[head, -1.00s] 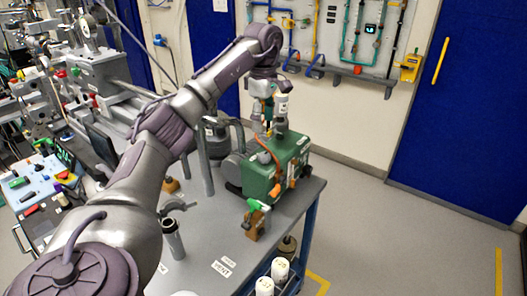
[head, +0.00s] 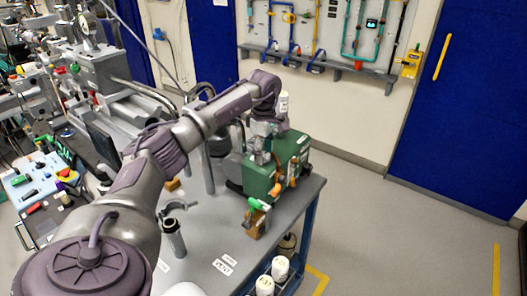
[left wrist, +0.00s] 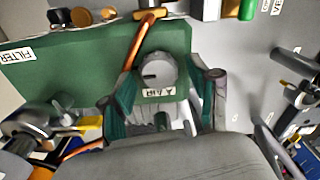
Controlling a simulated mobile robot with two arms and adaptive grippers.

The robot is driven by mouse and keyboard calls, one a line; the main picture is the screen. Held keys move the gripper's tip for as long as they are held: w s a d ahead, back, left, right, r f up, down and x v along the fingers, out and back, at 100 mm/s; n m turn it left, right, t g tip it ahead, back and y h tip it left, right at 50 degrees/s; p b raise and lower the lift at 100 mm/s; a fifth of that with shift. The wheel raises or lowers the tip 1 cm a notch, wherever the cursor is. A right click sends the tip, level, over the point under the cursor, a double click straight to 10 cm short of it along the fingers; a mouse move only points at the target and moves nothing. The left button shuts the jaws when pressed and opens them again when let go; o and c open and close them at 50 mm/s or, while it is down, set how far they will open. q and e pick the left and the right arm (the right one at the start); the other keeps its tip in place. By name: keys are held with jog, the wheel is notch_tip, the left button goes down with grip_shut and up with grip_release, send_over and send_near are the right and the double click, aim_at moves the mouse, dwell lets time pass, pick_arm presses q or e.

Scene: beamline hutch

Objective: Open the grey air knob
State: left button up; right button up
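The grey air knob (left wrist: 155,72) shows in the left wrist view on the green box (left wrist: 60,65), with an AIR label (left wrist: 158,92) beside it. My left gripper (left wrist: 165,85) is open, with one finger on each side of the knob. I cannot tell whether the fingers touch it. In the head view my left gripper (head: 262,155) is low over the green box (head: 258,180) and hides the knob. My right gripper is in neither view.
The box stands near the edge of the grey bench (head: 205,225). An orange pipe (left wrist: 140,40) runs close to the knob. A green-handled valve (head: 257,212) stands in front of the box. White-capped bottles (head: 280,268) are below the bench edge. The floor at right is clear.

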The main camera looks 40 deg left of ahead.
pick_arm(q)
jog(key=c, duration=0.8)
jog(key=shift+c, duration=0.7)
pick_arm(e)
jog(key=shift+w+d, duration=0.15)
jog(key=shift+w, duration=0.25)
